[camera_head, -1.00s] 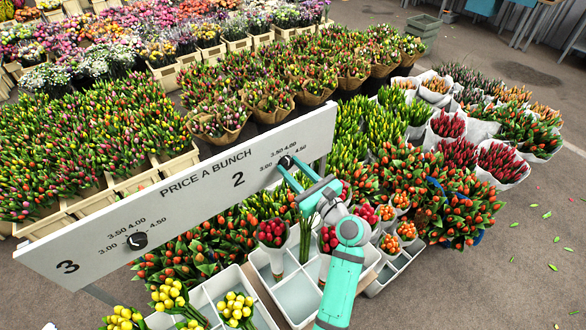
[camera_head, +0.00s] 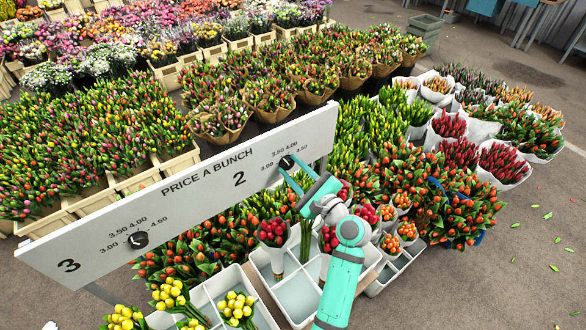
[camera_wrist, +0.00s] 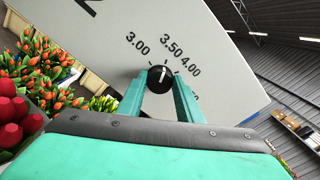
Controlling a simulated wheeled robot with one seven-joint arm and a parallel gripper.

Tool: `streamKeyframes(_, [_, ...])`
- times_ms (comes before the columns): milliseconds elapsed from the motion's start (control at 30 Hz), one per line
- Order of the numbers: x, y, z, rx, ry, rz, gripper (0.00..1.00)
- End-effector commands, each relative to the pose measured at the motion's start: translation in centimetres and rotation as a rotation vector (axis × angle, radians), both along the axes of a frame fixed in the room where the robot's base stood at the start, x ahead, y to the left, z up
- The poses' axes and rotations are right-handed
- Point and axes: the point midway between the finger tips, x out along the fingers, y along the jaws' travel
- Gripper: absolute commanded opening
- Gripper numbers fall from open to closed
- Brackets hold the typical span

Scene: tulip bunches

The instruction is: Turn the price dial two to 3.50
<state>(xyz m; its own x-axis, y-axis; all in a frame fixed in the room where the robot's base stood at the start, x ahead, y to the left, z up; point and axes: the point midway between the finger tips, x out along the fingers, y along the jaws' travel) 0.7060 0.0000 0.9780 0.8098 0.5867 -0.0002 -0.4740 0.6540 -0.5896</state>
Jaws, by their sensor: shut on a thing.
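The price board (camera_head: 110,221) stands across the middle of the head view, marked PRICE A BUNCH. Price dial two (camera_head: 286,162) is a round black knob beside the large 2. In the wrist view, the same dial (camera_wrist: 160,79) has a white pointer mark aimed up and slightly right, roughly toward 3.50. My gripper (camera_wrist: 159,95) is shut on this dial, one turquoise finger on each side. My gripper (camera_head: 288,168) reaches the board from the right in the head view. The fingers hide part of the dial's lower scale.
Price dial three (camera_head: 138,240) sits on the board's left part, beside the large 3. Red, orange and yellow tulip bunches stand in front of and below the board. Grey crates (camera_head: 262,290) hold some bunches below my arm.

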Motion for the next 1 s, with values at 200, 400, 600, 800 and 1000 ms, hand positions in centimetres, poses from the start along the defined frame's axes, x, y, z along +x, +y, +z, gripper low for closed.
streamKeyframes(200, [0.0,0.0,0.0,-0.003,-0.001,0.001,0.10])
streamKeyframes(400, [0.0,0.1,0.0,-0.002,-0.002,0.001,0.42])
streamKeyframes(600, [0.0,0.1,0.0,-0.001,-0.001,0.001,0.51])
streamKeyframes(800, [-0.2,-0.1,0.0,-0.001,-0.002,0.001,0.51])
streamKeyframes(1000, [-2.3,-1.6,0.0,0.000,-0.001,-0.001,0.51])
